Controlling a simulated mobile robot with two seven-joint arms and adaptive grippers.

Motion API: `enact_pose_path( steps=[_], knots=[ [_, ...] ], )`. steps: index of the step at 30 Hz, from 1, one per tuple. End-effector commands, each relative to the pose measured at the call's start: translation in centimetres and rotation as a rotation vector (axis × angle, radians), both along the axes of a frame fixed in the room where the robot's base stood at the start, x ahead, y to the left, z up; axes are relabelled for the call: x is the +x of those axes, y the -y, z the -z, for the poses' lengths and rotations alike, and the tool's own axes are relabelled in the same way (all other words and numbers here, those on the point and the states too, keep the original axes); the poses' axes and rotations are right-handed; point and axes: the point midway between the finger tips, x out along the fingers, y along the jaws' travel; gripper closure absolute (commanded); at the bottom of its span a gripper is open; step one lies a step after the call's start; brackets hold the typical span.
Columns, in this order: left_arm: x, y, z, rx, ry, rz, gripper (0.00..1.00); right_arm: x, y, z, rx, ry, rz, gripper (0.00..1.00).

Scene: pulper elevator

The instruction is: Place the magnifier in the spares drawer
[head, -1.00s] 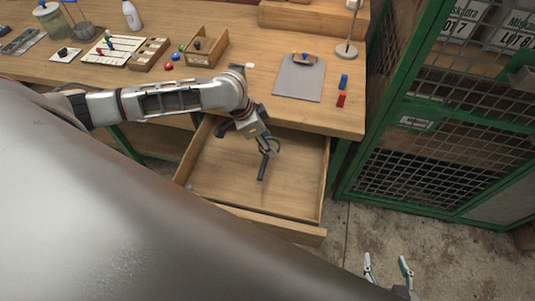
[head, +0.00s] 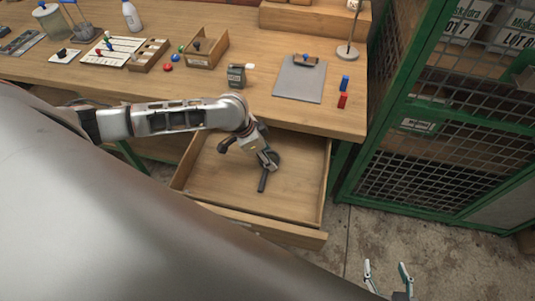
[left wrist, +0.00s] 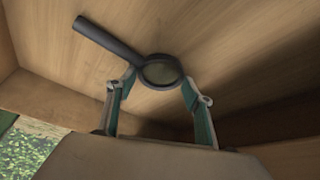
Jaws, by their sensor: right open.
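The magnifier (head: 263,181), with a dark handle and round lens, is inside the open wooden drawer (head: 292,234), low over its floor or on it; I cannot tell which. My left gripper (head: 272,162) reaches down into the drawer. In the left wrist view, the fingers of my left gripper (left wrist: 160,82) sit against both sides of the lens ring of the magnifier (left wrist: 105,36), and its handle points to the upper left. The head view hides part of the lens behind the gripper. My right gripper (head: 387,268) is open and empty, low at the right, away from the drawer.
A green mesh cage (head: 425,130) stands at the right. The drawer floor around the magnifier is clear.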

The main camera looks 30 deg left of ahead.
Motion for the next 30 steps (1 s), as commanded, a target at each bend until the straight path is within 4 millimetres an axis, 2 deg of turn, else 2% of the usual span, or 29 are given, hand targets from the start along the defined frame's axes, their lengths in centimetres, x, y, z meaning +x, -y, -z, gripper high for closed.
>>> enact_pose_path(
  steps=[14,17,24,30],
  knots=[
    [0.0,-0.1,-0.6,0.0,0.001,0.0,0.34,0.1,0.0,-0.2,0.001,0.003,0.0,0.43],
    [-0.3,-0.5,-1.8,0.0,0.003,-0.001,0.34,0.2,0.0,-0.7,0.001,0.005,0.0,0.43],
    [-1.5,-1.9,-6.4,0.002,0.004,-0.001,0.34,0.5,-0.1,-2.2,0.001,0.014,0.0,0.43],
    [-2.5,-2.9,-9.6,0.001,0.003,0.0,0.34,0.6,-0.1,-2.9,0.002,0.017,-0.001,0.43]
  ],
)
